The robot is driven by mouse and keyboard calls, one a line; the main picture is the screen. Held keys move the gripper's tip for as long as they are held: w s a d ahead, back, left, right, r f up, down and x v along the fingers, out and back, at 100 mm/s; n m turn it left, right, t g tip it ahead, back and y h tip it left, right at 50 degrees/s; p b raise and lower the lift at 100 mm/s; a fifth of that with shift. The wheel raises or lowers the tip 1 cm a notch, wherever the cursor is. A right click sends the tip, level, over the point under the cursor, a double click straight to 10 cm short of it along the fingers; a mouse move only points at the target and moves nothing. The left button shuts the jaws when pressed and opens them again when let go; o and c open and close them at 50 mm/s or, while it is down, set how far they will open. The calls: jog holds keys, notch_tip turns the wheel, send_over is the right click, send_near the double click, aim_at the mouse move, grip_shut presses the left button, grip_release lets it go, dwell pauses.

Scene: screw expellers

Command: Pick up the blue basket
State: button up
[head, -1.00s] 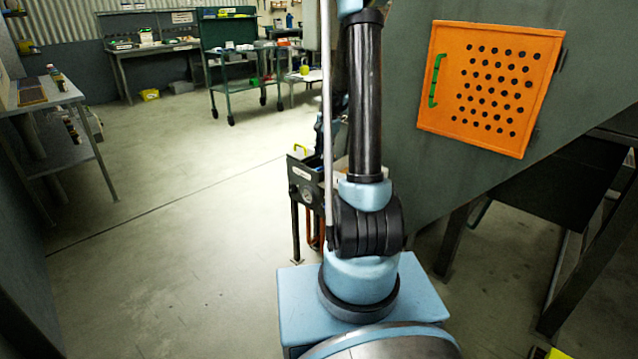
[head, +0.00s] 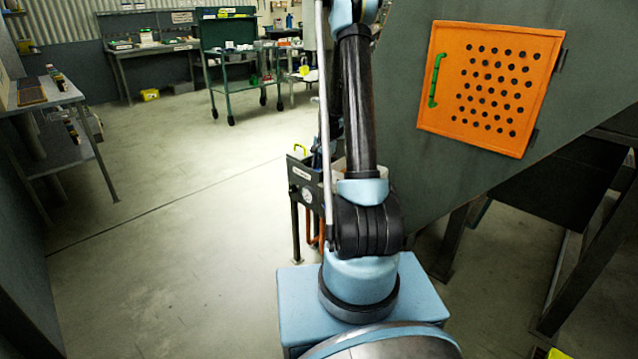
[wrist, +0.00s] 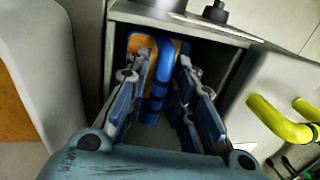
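In the wrist view, a blue curved bar (wrist: 161,72), like a handle, stands in the dark opening of a grey box-like housing (wrist: 185,30). An orange-yellow surface shows behind it. Whether this bar belongs to the blue basket I cannot tell, and no whole basket shows. My gripper (wrist: 160,92) is open, one finger on each side of the bar, which appears between the fingers and farther in. Contact is not clear. In the head view the gripper cannot be made out clearly.
In the wrist view, a yellow-green handle (wrist: 280,120) sits on a pale body at right. In the head view, an orange perforated panel (head: 490,88) is on the big grey machine at right. A black stand (head: 300,188) is beside my arm. Floor at left is clear.

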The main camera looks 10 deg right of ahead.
jog(key=shift+f, duration=0.35)
grip_shut()
jog(key=shift+r, duration=0.1)
